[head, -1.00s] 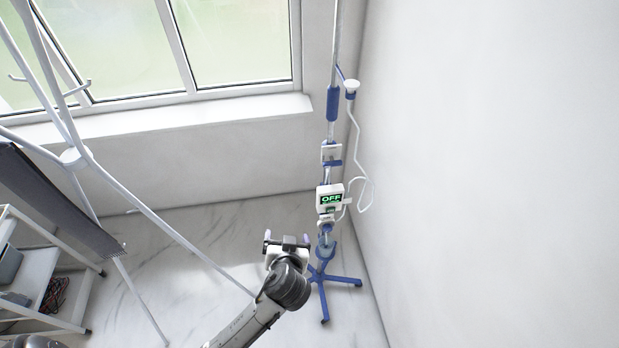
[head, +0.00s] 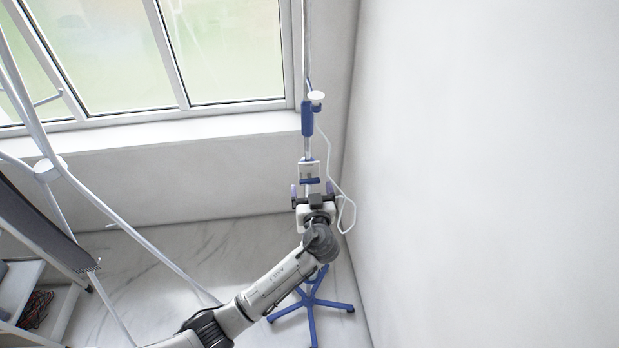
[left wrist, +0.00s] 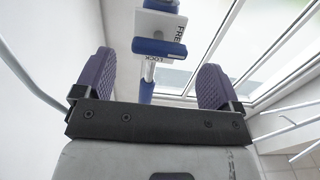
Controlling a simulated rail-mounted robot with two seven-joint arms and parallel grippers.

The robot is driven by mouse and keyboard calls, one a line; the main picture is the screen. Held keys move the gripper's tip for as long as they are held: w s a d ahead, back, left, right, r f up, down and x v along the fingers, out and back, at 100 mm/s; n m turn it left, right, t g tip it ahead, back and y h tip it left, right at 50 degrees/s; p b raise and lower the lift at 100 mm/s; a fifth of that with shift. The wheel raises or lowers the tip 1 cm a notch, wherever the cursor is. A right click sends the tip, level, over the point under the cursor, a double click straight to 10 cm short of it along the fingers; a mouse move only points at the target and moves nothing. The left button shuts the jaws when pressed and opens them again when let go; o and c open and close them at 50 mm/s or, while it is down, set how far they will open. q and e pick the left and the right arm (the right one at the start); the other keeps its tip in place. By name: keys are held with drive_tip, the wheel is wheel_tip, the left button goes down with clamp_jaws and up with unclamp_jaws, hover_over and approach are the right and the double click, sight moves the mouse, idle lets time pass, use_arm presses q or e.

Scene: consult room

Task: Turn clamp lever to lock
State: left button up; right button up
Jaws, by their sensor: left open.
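The clamp on the pole is a white block (head: 310,167) with a blue lever (head: 310,181) across its lower part in the head view. My left gripper (head: 312,189) is open just below the clamp in the head view. In the left wrist view its two purple-padded fingers (left wrist: 156,75) stand apart, with the lever beyond and between them, not gripped. My right gripper is not in view.
The pole has a blue sleeve (head: 307,119) above the clamp and a blue-legged base (head: 311,305). A white cable (head: 347,208) hangs at its right, near the wall. A white stand (head: 50,168) and shelf cart (head: 38,300) are at the left.

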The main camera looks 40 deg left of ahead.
sight(310, 183)
use_arm(q)
drive_tip(key=x, duration=0.3)
drive_tip(key=shift+w, duration=0.1)
drive_tip(key=shift+w+a+p, duration=0.3)
drive_tip(key=shift+a+p, duration=0.05)
drive_tip(key=shift+a, duration=0.05)
drive_tip(key=c, duration=0.9)
